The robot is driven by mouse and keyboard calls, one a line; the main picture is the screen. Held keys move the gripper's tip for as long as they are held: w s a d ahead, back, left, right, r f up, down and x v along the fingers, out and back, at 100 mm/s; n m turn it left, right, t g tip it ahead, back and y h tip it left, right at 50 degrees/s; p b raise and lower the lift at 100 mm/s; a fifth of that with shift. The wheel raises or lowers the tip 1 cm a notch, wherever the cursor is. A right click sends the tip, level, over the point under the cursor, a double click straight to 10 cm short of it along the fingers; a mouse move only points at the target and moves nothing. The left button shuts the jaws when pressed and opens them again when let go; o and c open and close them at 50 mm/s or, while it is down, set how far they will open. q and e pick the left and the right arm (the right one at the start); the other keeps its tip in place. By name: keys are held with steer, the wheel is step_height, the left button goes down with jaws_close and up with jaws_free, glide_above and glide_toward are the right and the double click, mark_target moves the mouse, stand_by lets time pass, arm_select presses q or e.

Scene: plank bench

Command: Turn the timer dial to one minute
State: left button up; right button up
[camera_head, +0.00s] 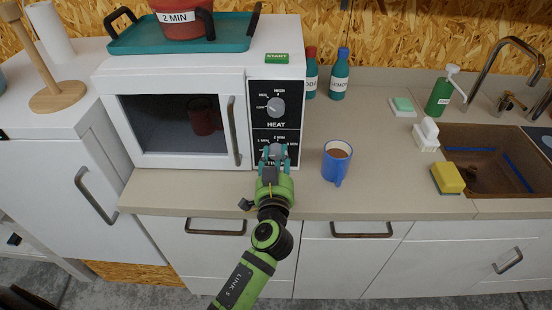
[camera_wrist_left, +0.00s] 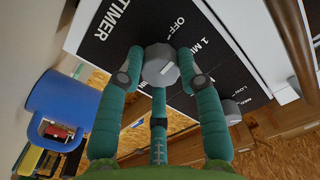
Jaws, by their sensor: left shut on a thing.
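The white microwave (camera_head: 180,70) stands on the counter with a black control panel (camera_head: 276,92). Its upper heat dial (camera_head: 275,106) is grey and uncovered. The grey timer dial (camera_wrist_left: 161,67) sits lower on the panel, beside the OFF and 1 MIN marks in the left wrist view. My left gripper (camera_head: 275,152) reaches the panel from the front, and its fingers (camera_wrist_left: 160,72) are shut on the timer dial from both sides. I cannot tell which mark the dial points to.
A blue mug (camera_head: 336,164) with brown drink stands just right of my gripper. A dark red mug (camera_head: 203,118) shows behind the closed microwave door. The counter between is mostly clear.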

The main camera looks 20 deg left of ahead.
arm_select(q)
steer(key=m, duration=0.4)
steer(key=shift+f+m, duration=0.15)
steer(key=shift+m, duration=2.15)
steer(key=shift+p, duration=0.3)
steer(key=o, duration=1.1)
steer(key=shift+a, duration=0.1)
steer(key=shift+o, duration=0.2)
steer(key=shift+s, duration=0.1)
steer(key=v, duration=1.2)
